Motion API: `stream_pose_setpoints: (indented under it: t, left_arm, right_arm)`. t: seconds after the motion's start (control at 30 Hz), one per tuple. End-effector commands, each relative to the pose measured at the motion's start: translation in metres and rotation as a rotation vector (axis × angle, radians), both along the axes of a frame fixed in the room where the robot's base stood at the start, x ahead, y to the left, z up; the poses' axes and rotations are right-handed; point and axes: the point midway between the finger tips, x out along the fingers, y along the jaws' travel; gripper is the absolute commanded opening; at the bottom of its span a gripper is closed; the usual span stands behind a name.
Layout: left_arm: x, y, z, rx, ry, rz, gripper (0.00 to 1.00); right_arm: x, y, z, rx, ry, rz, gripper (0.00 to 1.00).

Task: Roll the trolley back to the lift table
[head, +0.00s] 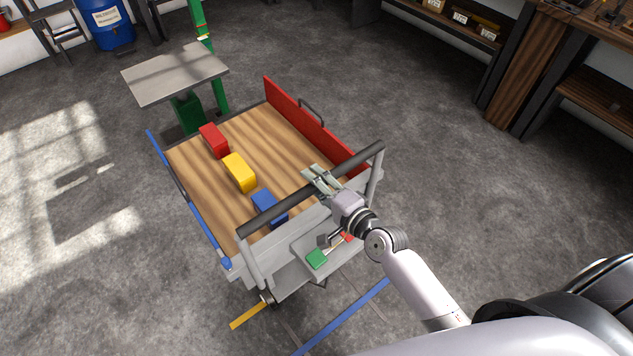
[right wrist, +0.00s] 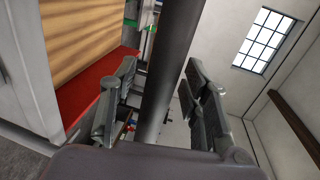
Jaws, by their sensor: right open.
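The trolley (head: 270,135) has a wooden deck, a red side panel on the right and a blue edge on the left. Its dark handle bar (head: 357,162) spans the near end. The lift table (head: 175,73), a grey top on a green base, stands at the trolley's far left end. My right gripper (head: 320,180) is at the middle of the handle bar, fingers open. In the right wrist view the bar (right wrist: 170,70) passes between the two spread fingers (right wrist: 160,100). My left gripper is not in view.
Red (head: 214,140), yellow (head: 239,172) and blue (head: 268,205) blocks stand on the deck. Green (head: 317,259) and red pedals are at the near end. Yellow and blue (head: 345,315) floor lines lie nearby. A blue drum (head: 105,25) stands behind. Floor left and right is clear.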

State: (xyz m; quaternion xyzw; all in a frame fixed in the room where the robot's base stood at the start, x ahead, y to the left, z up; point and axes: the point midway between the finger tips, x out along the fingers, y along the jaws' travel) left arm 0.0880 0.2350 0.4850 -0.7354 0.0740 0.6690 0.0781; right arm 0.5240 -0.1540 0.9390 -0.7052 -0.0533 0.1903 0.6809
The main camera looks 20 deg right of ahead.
Motion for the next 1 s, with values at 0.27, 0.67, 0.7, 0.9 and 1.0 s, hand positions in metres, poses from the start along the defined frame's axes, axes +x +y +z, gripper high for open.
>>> stream_pose_setpoints:
  t: [0.27, 0.67, 0.7, 0.9, 1.0]
  left_arm:
    - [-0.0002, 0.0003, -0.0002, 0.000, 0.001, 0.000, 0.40]
    - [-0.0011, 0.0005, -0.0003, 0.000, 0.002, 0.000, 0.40]
    - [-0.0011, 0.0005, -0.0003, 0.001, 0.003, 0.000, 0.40]
    - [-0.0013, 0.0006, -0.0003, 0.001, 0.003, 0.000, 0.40]
    - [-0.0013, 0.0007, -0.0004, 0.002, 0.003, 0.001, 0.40]
  right_arm:
    - [-0.0001, 0.0001, -0.0001, 0.000, 0.000, 0.000, 0.38]
    - [-0.0004, -0.0001, -0.0001, 0.000, 0.000, 0.000, 0.11]
    - [-0.0004, -0.0002, -0.0002, 0.000, 0.000, 0.000, 0.08]
    - [-0.0005, -0.0002, -0.0004, 0.000, 0.001, 0.000, 0.00]
    - [-0.0005, -0.0002, -0.0005, 0.000, 0.001, 0.000, 0.00]
